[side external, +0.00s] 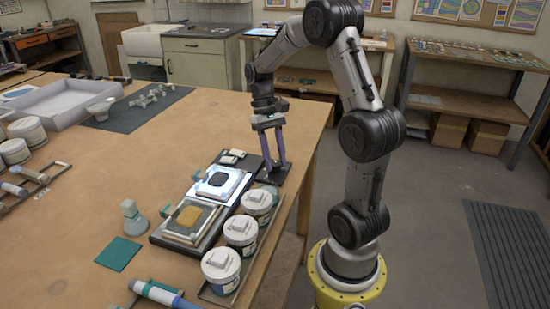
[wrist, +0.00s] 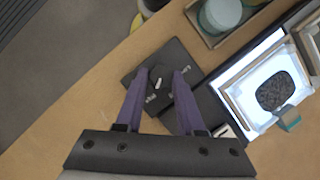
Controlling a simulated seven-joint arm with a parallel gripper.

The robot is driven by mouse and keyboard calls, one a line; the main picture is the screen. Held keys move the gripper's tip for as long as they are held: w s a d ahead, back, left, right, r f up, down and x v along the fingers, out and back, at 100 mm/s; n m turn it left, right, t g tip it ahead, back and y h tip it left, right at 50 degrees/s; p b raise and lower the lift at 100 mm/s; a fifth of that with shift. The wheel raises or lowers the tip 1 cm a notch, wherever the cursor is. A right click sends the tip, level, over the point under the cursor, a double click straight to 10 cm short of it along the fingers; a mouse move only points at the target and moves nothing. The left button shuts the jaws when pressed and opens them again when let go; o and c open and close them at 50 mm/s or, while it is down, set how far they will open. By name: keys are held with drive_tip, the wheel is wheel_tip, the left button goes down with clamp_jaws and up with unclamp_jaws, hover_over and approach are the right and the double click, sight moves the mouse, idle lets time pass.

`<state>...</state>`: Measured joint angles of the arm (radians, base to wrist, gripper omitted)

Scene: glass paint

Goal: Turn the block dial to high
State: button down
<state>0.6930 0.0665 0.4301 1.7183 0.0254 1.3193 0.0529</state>
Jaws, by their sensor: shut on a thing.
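The block dial is a dark knob with a pale mark (wrist: 157,83) on a flat black square plate (wrist: 183,56), at the end of the light panel near the table edge. Small white lettering shows on the plate, too small to read. In the side external view the plate (side external: 283,175) lies below my gripper (side external: 272,166), which points straight down. In the wrist view my gripper's purple fingers (wrist: 160,74) stand on either side of the knob, shut on it. The fingers partly hide the knob and the plate in the side view.
A lit panel (wrist: 243,121) with a framed dark piece (wrist: 276,91) lies beside the plate. Several lidded jars (side external: 241,231) stand in a tray along the table's edge. A stamp-like block (side external: 133,218) and green square (side external: 119,254) lie left.

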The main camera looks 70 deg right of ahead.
drive_tip(key=c, duration=0.5)
unclamp_jaws()
drive_tip(key=v, duration=1.4)
drive_tip(key=shift+a, duration=0.1)
